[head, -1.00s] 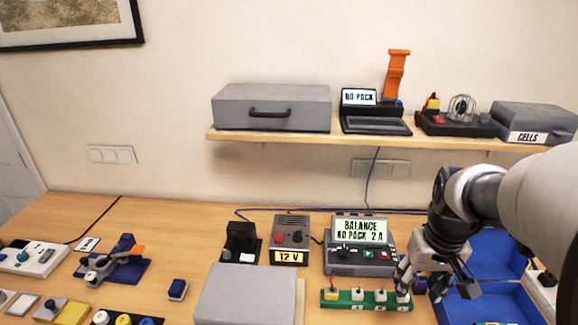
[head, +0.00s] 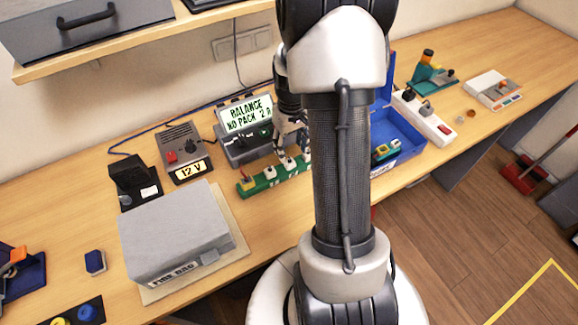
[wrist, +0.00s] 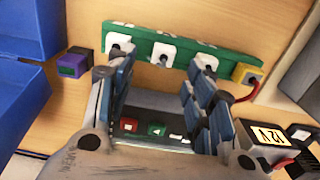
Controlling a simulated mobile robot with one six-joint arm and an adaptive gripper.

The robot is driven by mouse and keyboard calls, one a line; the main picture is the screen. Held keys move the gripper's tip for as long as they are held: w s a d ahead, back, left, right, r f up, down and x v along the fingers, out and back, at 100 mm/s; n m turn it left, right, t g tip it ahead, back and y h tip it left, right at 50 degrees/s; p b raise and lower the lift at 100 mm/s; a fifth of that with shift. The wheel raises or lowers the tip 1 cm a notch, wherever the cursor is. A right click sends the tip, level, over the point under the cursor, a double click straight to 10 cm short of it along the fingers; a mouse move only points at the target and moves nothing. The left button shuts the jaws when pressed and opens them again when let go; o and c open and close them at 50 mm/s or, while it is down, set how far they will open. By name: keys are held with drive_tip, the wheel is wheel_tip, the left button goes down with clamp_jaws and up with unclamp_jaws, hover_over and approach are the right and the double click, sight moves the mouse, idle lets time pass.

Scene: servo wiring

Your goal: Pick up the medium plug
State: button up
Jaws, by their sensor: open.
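A green strip (wrist: 185,48) holds three white plugs in a row, a left one (wrist: 120,41), a middle one (wrist: 163,51) and a right one (wrist: 206,62), plus a yellow plug (wrist: 246,73) with a red wire at its end. I cannot tell which plug is the medium one. My gripper (wrist: 160,72) is open and empty in the wrist view, its fingers on either side of the middle white plug's line. I cannot tell their height over it. In the head view the green strip (head: 259,184) shows, partly hidden by my arm; my gripper (head: 290,138) is partly hidden too.
The balance charger (head: 246,135) stands behind the strip, beside the 12 V supply (head: 181,152). A grey case (head: 172,230) is at front left. A blue bin (head: 405,145) lies right of the strip. A purple and black block (wrist: 74,63) sits left of the strip.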

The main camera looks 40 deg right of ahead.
sight(290, 161)
drive_tip(key=f, duration=0.2)
drive_tip(key=f+b, duration=0.1)
drive_tip(key=f, duration=0.1)
drive_tip(key=f+b, duration=0.1)
drive_tip(key=f, duration=0.1)
drive_tip(key=shift+a+f, duration=0.25)
drive_tip(key=shift+f, duration=0.1)
drive_tip(key=shift+r, duration=0.1)
drive_tip(key=shift+c, duration=0.5)
drive_tip(key=c, duration=0.9)
drive_tip(key=shift+o, duration=0.2)
drive_tip(key=shift+r, duration=0.1)
wheel_tip(290, 161, up, 20)
drive_tip(key=p, duration=0.5)
